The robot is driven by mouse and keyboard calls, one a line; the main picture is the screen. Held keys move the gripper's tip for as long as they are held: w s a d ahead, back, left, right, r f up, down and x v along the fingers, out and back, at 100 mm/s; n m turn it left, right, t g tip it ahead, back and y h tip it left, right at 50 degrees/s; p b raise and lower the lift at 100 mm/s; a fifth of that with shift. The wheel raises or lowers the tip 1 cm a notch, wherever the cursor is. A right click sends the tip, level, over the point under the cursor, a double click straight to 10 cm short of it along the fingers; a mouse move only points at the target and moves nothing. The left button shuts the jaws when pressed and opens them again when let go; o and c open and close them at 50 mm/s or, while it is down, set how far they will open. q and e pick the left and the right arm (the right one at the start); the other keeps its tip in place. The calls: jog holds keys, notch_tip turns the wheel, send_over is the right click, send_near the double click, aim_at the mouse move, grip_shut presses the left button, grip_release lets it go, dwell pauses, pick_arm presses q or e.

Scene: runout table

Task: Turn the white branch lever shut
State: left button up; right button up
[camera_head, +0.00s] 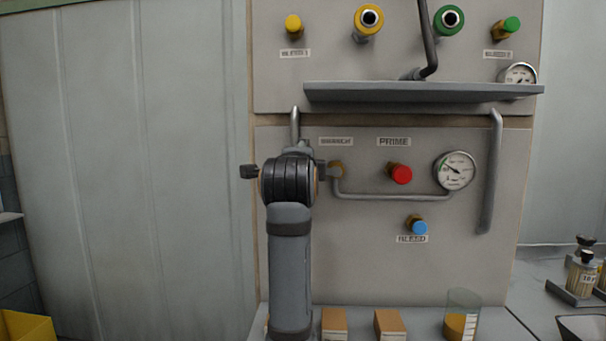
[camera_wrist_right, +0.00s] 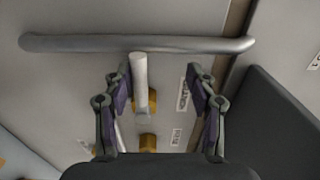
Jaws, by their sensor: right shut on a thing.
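The white branch lever (camera_wrist_right: 140,75) shows in the right wrist view as a pale rod running from a brass valve body (camera_wrist_right: 152,101) up to the grey bar in the picture. My right gripper (camera_wrist_right: 160,88) is shut on the lever, with its purple-padded fingers on either side and the lever nearer the left finger. My left gripper is in neither view.
A grey shelf (camera_head: 424,93) juts out above. Grey bars stand at the panel's left (camera_head: 294,125) and right (camera_head: 490,172). A red PRIME knob (camera_head: 400,174), a gauge (camera_head: 454,170) and a blue knob (camera_head: 418,226) sit right of my wrist. A beaker (camera_head: 462,317) stands below.

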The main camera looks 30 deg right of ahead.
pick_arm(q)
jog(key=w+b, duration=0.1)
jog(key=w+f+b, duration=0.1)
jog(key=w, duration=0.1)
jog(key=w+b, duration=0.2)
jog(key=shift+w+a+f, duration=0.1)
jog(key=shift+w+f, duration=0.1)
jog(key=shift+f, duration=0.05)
pick_arm(e)
jog(key=r+v, duration=0.1)
jog(key=v, duration=0.8)
jog(key=shift+s+d, duration=0.2)
jog(key=shift+s+a+r, duration=0.1)
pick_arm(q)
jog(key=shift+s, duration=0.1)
